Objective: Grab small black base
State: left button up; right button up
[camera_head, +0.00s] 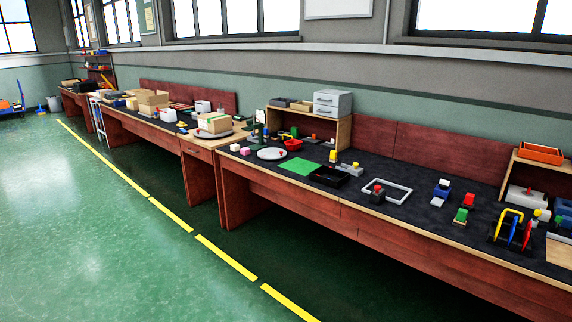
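On the black mat of the long red-brown workbench (350,222) I see a black, shallow, tray-like piece (328,177) right of a green sheet (299,167). A small dark block with a red part on top (377,195) sits at a light grey square frame (403,200). Farther right, a dark rack (497,237) holds yellow, blue and red tools. I cannot tell which of these dark pieces is the small black base. Neither of my grippers is in view, and no arm reaches the bench.
A white round plate (271,154), a grey-and-yellow part (350,169), and small blue, red and green parts also lie on the bench. Grey drawers (332,103) stand on a wooden shelf behind. Green floor (110,230) with a yellow line is clear in front.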

aim_at(334, 178)
jog(key=i+j+z, duration=0.1)
jog(key=i+z, duration=0.15)
jog(key=i, duration=1.8)
